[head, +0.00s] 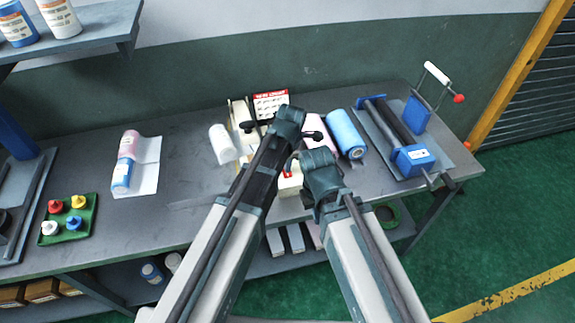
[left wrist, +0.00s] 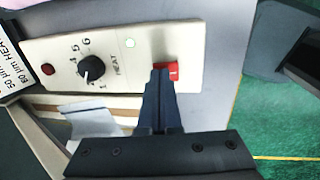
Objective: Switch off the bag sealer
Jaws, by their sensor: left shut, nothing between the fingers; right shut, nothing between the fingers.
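The bag sealer's cream panel (left wrist: 115,60) fills the upper left of the left wrist view. In the head view, the cream sealer (head: 290,182) is mostly hidden behind my left gripper (head: 288,125) and right gripper (head: 320,172). The right one is shut and empty.
A blue roll (head: 346,133) and a blue-ended roller device (head: 413,160) stand right on the table. Bare tabletop (head: 180,175) lies between.

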